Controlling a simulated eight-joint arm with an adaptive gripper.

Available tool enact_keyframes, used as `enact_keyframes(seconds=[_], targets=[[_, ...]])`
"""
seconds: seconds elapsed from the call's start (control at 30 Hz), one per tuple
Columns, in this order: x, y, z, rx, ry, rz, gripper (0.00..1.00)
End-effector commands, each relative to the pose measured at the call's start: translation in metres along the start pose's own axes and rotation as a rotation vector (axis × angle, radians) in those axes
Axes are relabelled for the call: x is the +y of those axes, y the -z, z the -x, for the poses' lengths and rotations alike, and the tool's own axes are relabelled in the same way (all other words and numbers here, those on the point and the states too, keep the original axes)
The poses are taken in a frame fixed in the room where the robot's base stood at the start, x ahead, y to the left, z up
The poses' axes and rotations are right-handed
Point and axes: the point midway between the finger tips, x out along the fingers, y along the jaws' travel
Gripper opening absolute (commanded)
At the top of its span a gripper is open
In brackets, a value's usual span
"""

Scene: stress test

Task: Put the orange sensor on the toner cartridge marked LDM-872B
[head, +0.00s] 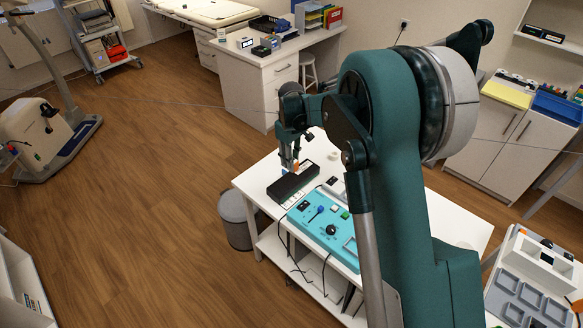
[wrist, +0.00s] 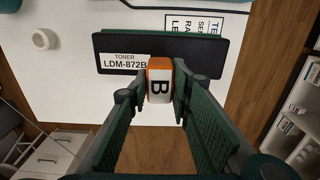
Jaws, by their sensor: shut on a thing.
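My gripper (wrist: 159,82) is shut on the orange sensor (wrist: 159,68), an orange block with a white face marked B. The black toner cartridge (wrist: 190,47) with a white label reading LDM-872B lies just beyond the sensor in the wrist view. The sensor overlaps the cartridge's near edge in that view. In the head view my gripper (head: 291,163) points down over the black cartridge (head: 291,186) on the white table, with a bit of the orange sensor (head: 296,166) showing at the fingertips. I cannot tell whether sensor and cartridge touch.
A turquoise panel (head: 312,227) with knobs and cables lies beside the cartridge on the white table (head: 246,180). A small white round object (wrist: 44,39) stands left of the cartridge in the wrist view. A grey bin (head: 235,220) stands on the floor by the table.

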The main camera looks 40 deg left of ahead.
Motion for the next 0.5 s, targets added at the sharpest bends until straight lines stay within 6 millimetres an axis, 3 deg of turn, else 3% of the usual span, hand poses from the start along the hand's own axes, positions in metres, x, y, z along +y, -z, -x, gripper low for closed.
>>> enact_keyframes(seconds=[0.17, 0.5], targets=[[0.0, 0.0, -0.004, 0.0, 0.0, 0.0, 0.08], [0.0, 0.0, -0.036, 0.0, 0.0, 0.0, 0.08]])
